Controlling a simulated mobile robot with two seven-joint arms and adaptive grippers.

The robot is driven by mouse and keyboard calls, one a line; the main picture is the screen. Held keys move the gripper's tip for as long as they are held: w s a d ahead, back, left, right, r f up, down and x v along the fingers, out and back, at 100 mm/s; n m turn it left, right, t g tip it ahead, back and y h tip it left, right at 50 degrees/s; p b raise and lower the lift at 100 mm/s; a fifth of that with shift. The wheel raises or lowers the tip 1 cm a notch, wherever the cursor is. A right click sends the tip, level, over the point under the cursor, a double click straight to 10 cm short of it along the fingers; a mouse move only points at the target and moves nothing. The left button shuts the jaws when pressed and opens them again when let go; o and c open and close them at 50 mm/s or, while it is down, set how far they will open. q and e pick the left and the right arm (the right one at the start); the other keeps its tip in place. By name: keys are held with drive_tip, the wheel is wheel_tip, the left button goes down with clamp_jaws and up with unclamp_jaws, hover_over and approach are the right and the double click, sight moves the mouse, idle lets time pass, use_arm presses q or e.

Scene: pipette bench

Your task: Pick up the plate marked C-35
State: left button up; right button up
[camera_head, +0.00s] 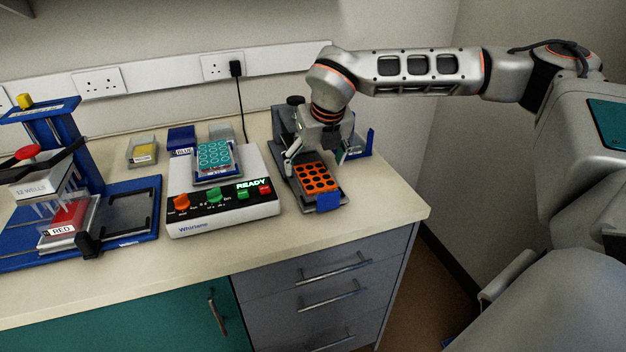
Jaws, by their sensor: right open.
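No marking C-35 is legible in the head view. An orange plate with round wells (316,178) lies on a grey stand right of the shaker, with a blue tab (328,202) at its front. My right gripper (316,156) is open, pointing down over the back of this plate; its fingers appear near the plate's two sides, and I cannot tell if they touch it. A teal plate with round wells (214,154) sits on top of the white shaker (222,207), whose display reads READY. My left gripper is out of view.
A blue pipetting stand (75,150) marked 12 WELLS, with a RED-labelled reservoir (72,216), stands at the left. A black cable hangs behind. The worktop (385,205) is clear at the right front corner.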

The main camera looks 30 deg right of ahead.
sight(313, 174)
drive_tip(key=shift+d+x, duration=0.2)
drive_tip(key=shift+x, duration=1.15)
drive_tip(key=shift+d+x, duration=0.2)
drive_tip(key=shift+x, duration=1.15)
drive_tip(key=shift+w+r, duration=0.15)
drive_tip(key=shift+w, duration=0.05)
drive_tip(key=c, duration=1.2)
